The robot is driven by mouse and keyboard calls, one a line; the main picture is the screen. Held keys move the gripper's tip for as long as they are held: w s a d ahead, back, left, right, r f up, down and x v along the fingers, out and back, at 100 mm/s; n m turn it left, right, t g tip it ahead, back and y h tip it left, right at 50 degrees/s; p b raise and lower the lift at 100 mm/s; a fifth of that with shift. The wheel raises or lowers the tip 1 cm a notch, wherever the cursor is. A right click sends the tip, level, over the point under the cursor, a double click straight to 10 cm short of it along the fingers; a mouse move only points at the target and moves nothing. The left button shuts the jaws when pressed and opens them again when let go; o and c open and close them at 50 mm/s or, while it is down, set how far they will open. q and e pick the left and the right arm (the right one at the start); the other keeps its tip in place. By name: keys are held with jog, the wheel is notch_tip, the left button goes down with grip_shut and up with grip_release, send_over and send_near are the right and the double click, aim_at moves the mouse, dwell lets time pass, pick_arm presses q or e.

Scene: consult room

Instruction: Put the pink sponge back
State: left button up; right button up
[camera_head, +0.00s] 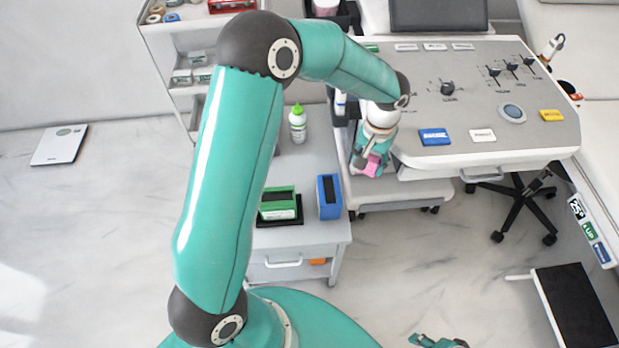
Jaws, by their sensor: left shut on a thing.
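The pink sponge (373,166) shows between the fingers of my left gripper (369,167). The gripper is shut on it and points down beside the left edge of the control console. Fingers hide part of the sponge. The sponge is over a pale low surface (415,190) next to the console; I cannot tell whether it touches it. A part of my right gripper (438,342) shows at the bottom edge, cut off by the frame, and its opening cannot be made out.
The grey console (455,135) has levers and buttons. Left of it, a cabinet (318,232) bears a green box (278,203), a blue box (329,197) and a green-capped bottle (298,123). A stool base (518,192) and a black-topped step (577,305) stand at right. Floor at left is mostly clear.

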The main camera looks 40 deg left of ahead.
pick_arm(q)
jog(key=s+a+r+n+b, duration=0.25)
jog(key=a+n+b, duration=0.45)
jog(key=a+n, duration=0.9)
jog(key=a+f+m, duration=0.1)
jog(key=f, duration=0.5)
jog(key=a+f+m, duration=0.1)
jog(key=f, duration=0.6)
jog(key=s+a+f+m+b, duration=0.1)
jog(key=a+f+m, duration=0.1)
jog(key=f, duration=0.4)
jog(key=shift+f, duration=0.35)
jog(key=o, duration=0.9)
